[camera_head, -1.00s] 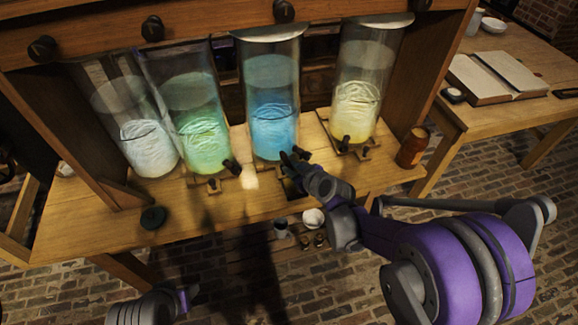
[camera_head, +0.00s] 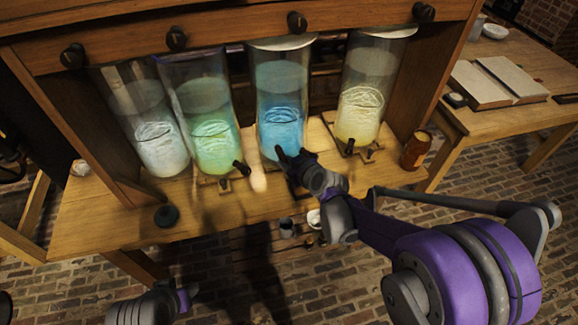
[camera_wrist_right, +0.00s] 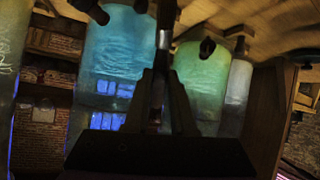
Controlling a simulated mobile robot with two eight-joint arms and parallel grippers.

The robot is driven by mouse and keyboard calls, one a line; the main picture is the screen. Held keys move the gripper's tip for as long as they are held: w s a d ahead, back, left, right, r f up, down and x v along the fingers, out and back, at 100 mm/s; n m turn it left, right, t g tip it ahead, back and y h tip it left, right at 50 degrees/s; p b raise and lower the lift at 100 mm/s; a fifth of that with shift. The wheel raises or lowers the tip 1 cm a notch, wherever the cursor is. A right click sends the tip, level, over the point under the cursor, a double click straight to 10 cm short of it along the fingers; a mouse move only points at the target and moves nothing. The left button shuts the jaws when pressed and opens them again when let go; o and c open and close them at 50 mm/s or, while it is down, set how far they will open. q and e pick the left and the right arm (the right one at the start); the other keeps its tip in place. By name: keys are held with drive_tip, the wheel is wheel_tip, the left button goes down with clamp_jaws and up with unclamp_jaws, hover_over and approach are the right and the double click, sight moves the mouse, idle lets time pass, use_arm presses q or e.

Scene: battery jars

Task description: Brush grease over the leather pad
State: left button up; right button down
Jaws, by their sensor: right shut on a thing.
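My right gripper (camera_head: 284,156) is in front of the foot of the blue-filled jar (camera_head: 283,115), over the wooden bench. In the right wrist view my right gripper (camera_wrist_right: 160,85) is shut on a thin dark rod (camera_wrist_right: 163,40); I cannot tell whether it is the brush. A dark patch on the bench lies partly behind the gripper; I cannot tell whether it is the leather pad. A small dark round pot (camera_head: 167,215) sits at the bench's front left. Part of my left arm shows at the bottom left, its gripper out of view. I cannot make out any grease.
White-filled (camera_head: 158,140), green-filled (camera_head: 214,135) and yellow-filled (camera_head: 358,105) jars stand on the bench (camera_head: 100,215), some with dark taps in front. A brown jar (camera_head: 416,150) stands at its right end. A side table (camera_head: 530,115) holds an open book (camera_head: 497,82).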

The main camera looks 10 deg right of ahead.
drive_tip(key=shift+r+p, duration=0.9)
drive_tip(key=shift+r, duration=0.7)
drive_tip(key=shift+f+b, duration=0.35)
drive_tip(key=shift+f, duration=0.15)
